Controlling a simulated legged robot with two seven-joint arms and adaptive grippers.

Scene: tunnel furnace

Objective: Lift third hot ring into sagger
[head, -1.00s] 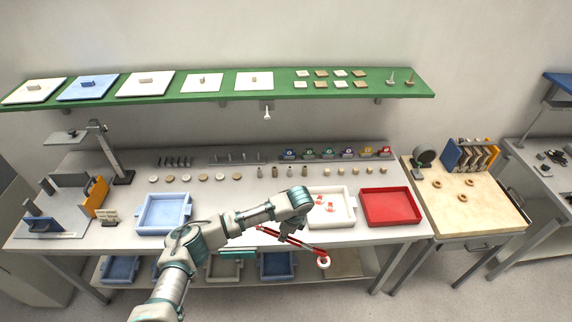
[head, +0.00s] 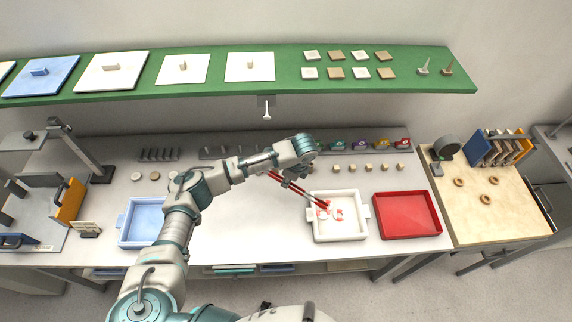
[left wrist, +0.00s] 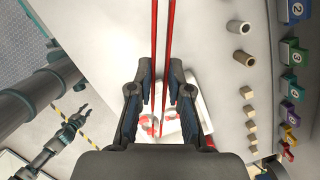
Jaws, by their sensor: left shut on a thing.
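My left gripper (head: 288,181) is shut on red tongs (head: 308,194); its fingers (left wrist: 162,76) clasp both red arms in the left wrist view. The tong tips reach down over the white sagger tray (head: 340,238). Red-and-white hot rings (head: 338,214) are inside the tray, with one at the tong tips (head: 322,213). I cannot tell whether the tips still pinch that ring or whether it touches the tray floor. The tips overlap the rings in the left wrist view. My right gripper (left wrist: 76,120) hangs low and empty at the left of that view, its fingers apart.
A red tray (head: 408,233) stands right of the sagger and a blue tray (head: 140,238) at the left. Small tan blocks (head: 368,168) line up behind the sagger. A green shelf (head: 280,92) runs above the bench. The bench between the trays is clear.

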